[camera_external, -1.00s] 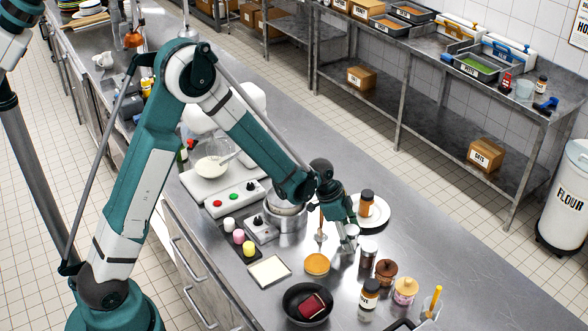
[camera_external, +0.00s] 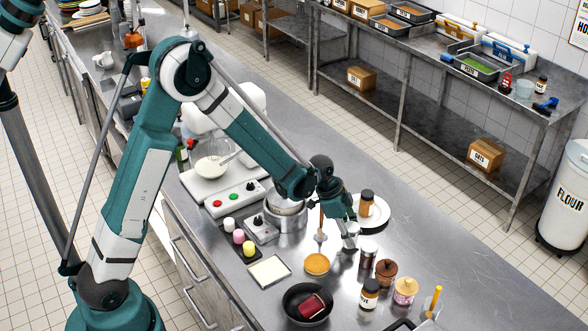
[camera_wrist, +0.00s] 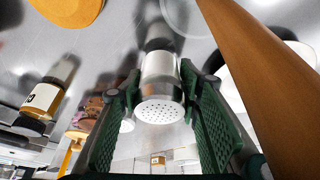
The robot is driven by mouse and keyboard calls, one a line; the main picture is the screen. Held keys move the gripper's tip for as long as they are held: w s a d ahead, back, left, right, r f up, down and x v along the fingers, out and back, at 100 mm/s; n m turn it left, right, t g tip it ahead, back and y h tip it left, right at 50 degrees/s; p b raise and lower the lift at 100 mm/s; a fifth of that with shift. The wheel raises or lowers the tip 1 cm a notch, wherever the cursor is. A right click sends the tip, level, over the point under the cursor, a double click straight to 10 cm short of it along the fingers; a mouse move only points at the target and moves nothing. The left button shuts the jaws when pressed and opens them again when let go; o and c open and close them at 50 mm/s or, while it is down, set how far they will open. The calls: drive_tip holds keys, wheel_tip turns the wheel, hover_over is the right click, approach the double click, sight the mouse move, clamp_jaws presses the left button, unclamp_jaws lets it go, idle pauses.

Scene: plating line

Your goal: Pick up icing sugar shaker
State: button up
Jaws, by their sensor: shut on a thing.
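I cannot tell whether the shaker's base touches the counter.
A white plate (camera_external: 381,214) with an amber jar (camera_external: 366,203) lies behind. A steel pot (camera_external: 283,241) is to the left. An orange disc (camera_external: 317,264) and a black pan (camera_external: 293,308) lie in front.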

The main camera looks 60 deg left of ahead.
drive_tip(key=shift+r, duration=4.35)
drive_tip(key=shift+s, duration=0.1)
